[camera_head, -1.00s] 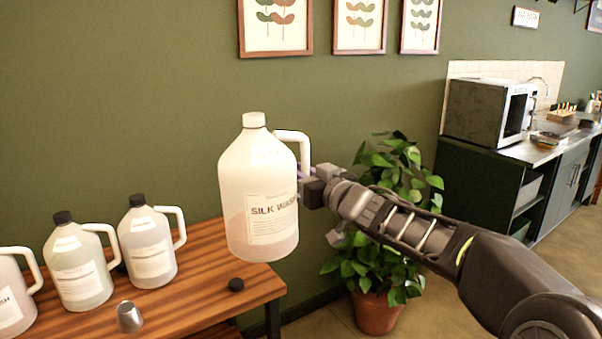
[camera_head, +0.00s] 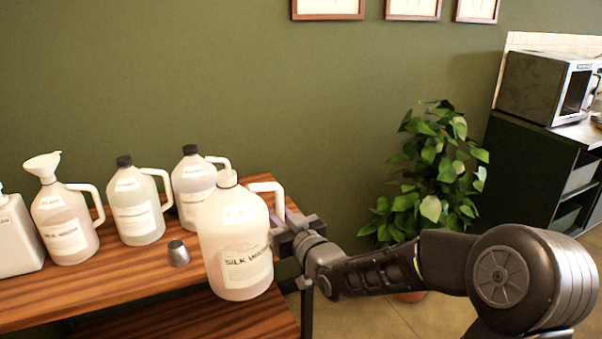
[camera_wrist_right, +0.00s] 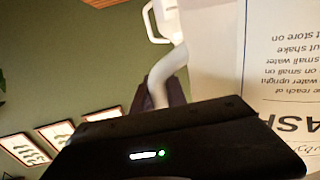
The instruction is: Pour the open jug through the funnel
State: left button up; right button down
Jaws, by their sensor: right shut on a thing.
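My right gripper (camera_head: 290,236) is shut on the white handle of the "SILK WASH" jug (camera_head: 233,225), a large translucent jug held nearly upright at the table's right end. No dark cap shows on its neck. I cannot tell whether its base touches the table. In the right wrist view, the handle (camera_wrist_right: 167,72) runs between the fingers, with the upside-down label beside it. A white funnel (camera_head: 43,166) sits in the neck of another handled jug (camera_head: 65,225) at the left. My left gripper is not in view.
Two black-capped jugs (camera_head: 137,205) (camera_head: 193,182) stand between the funnel jug and the held jug. A small metal cup (camera_head: 178,253) stands on the wooden table (camera_head: 100,292). A white bottle (camera_head: 14,238) is at the far left. A plant (camera_head: 430,180) stands behind my right arm.

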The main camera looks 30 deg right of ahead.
jog(key=s+a+f+h, duration=0.1)
jog(key=s+a+f, duration=0.1)
jog(key=f, duration=0.5)
jog(key=s+a+f+m+h, duration=0.1)
jog(key=a+f, duration=0.3)
jog(key=f, duration=0.4)
jog(key=shift+s, duration=0.35)
